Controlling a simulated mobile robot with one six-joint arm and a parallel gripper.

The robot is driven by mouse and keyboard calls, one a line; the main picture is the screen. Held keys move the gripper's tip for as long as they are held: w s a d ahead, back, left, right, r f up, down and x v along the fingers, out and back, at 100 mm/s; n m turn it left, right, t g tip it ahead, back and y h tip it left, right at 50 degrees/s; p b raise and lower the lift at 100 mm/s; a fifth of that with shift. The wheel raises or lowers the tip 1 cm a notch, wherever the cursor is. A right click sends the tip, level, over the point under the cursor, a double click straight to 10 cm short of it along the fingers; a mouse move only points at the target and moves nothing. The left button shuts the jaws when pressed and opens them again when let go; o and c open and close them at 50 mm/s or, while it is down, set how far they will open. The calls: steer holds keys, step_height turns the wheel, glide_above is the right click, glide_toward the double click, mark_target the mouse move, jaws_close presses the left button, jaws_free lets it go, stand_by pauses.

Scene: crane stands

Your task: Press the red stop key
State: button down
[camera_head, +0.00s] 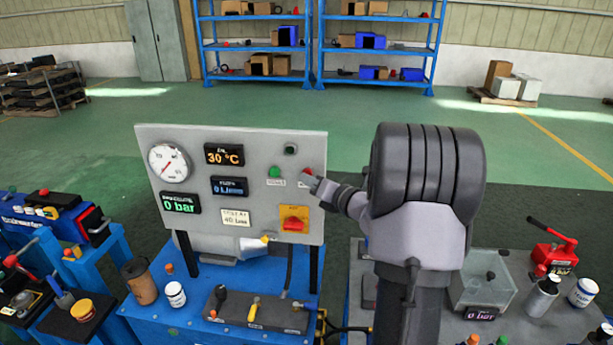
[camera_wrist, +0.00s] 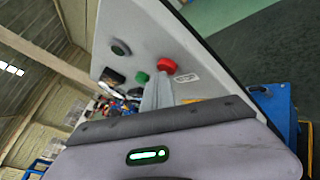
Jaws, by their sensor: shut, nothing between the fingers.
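The red stop key (camera_head: 307,171) is on the upper right of the grey panel (camera_head: 230,137), partly hidden by my gripper in the head view. In the wrist view the red stop key (camera_wrist: 167,66) stands out from the panel as a round red cap. The green key (camera_head: 274,172) is to its left; it also shows in the wrist view (camera_wrist: 141,77). My gripper (camera_head: 314,184) is shut and empty, its tip at the panel's right side close to the red key. In the wrist view the fingers (camera_wrist: 158,88) end just beside the red cap. I cannot tell whether they touch it.
A dark round key (camera_head: 291,149) is above the red key. A red switch on a yellow plate (camera_head: 294,218) is below. A gauge (camera_head: 169,163) and displays fill the panel's left. A blue bench (camera_head: 165,325) holds a cup, jar and lever box. A clear box (camera_head: 482,281) stands at right.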

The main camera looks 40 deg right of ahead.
steer(key=shift+s+a, duration=0.6)
steer(key=shift+a, duration=0.05)
steer(key=s+a+b, duration=0.1)
steer(key=s+a, duration=0.2)
steer(key=a, duration=0.1)
steer(key=shift+s, duration=0.15)
stand_by(0.4)
stand_by(0.6)
